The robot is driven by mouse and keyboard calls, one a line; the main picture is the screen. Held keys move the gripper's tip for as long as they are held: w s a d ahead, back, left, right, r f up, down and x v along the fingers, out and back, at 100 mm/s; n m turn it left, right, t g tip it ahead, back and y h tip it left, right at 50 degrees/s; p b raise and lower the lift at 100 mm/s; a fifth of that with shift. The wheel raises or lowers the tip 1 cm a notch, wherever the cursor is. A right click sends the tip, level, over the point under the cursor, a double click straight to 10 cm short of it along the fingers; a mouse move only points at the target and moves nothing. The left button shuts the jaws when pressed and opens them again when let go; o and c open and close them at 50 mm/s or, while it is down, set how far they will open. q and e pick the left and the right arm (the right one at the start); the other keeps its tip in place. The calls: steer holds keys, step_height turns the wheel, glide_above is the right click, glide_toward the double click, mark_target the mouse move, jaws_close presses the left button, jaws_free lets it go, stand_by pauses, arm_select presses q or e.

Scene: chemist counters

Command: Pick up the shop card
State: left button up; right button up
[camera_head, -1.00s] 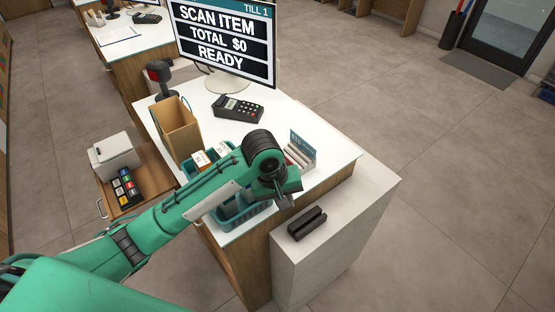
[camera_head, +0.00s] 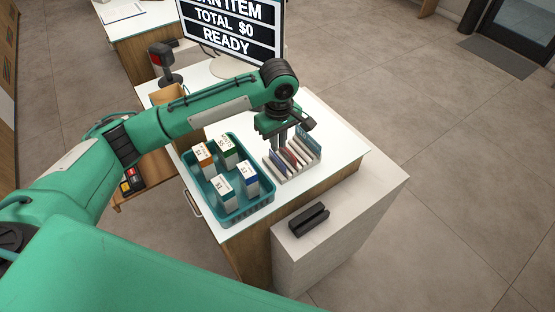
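A pale slotted rack (camera_head: 299,172) stands near the counter's right edge. It holds several upright cards, among them a blue card (camera_head: 279,159) and a reddish card (camera_head: 291,156); a teal panel (camera_head: 308,141) rises at its back. I cannot tell which is the shop card. My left gripper (camera_head: 279,146) points down at the rack's far-left side, with its fingertips close to the card tops. Its fingers are small and partly overlap, so their gap and any contact with a card are unclear. My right gripper is out of view.
A teal basket (camera_head: 228,219) with several small boxes stands left of the rack. A black slotted block (camera_head: 309,220) lies on a lower white stand (camera_head: 357,213). Behind my arm are a scanner (camera_head: 164,63), the till screen (camera_head: 232,24) and a mostly hidden paper bag (camera_head: 170,97).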

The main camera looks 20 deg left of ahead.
mark_target(277, 159)
arm_select(q)
step_height(277, 159, down, 3)
steer(key=f+p, duration=0.1)
steer(key=f, duration=0.1)
steer(key=f+p, duration=0.2)
steer(key=shift+w+a+f, duration=0.15)
steer(key=shift+a+f, duration=0.05)
steer(key=shift+f, duration=0.5)
jaws_close()
steer(key=shift+r, duration=0.1)
